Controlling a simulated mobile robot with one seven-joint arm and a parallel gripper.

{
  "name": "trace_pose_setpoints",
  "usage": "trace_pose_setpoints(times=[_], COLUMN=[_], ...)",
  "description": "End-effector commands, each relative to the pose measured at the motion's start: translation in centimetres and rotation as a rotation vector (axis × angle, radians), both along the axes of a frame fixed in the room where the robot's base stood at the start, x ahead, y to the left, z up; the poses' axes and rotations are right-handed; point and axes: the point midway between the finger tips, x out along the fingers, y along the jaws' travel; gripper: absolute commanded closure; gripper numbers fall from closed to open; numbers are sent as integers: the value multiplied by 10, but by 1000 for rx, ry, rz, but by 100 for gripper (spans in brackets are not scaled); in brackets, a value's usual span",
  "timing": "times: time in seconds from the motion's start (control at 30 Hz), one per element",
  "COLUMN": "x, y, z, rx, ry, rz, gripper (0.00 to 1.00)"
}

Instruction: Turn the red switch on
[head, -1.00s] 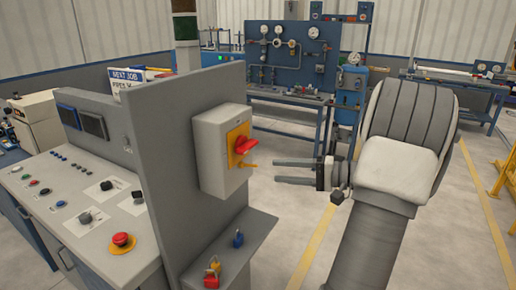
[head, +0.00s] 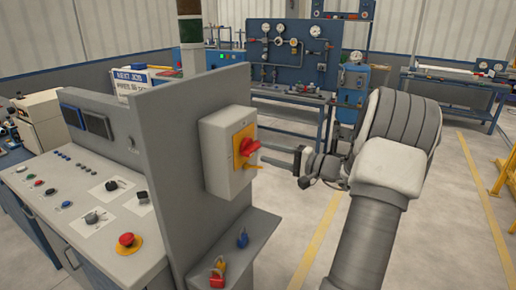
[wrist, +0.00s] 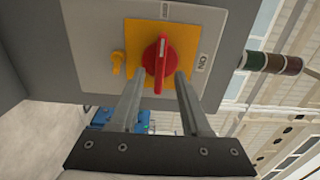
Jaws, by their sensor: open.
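The red switch (head: 249,146) is a rotary knob on a yellow plate, on a grey box (head: 215,158) fixed to the grey upright panel. In the wrist view, the red knob (wrist: 158,62) has its handle upright in the picture, and the ON label (wrist: 202,63) is to its right. My gripper (head: 263,155) is open and points at the box from the right. In the wrist view its fingers (wrist: 159,77) lie on either side of the knob's lower part. I cannot tell whether they touch it.
A sloped console (head: 80,215) with buttons stands left of the panel. A ledge with red and blue padlocks (head: 242,238) is below the box.

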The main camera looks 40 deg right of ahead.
Motion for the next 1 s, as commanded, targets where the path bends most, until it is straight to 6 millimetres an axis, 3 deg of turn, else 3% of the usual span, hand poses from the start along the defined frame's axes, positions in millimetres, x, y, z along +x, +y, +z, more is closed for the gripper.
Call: trace_pose_setpoints(times=[0.23,0.6,0.67,0.87,1.0], x=[30,36,36,36,36], y=[13,15,15,15,15], z=[0,0,0,0,0], rx=[0,-1,-1,-1,-1], ry=[0,0,0,0,0], rz=[2,1,1,1,1], gripper=[53,53,60,96,100])
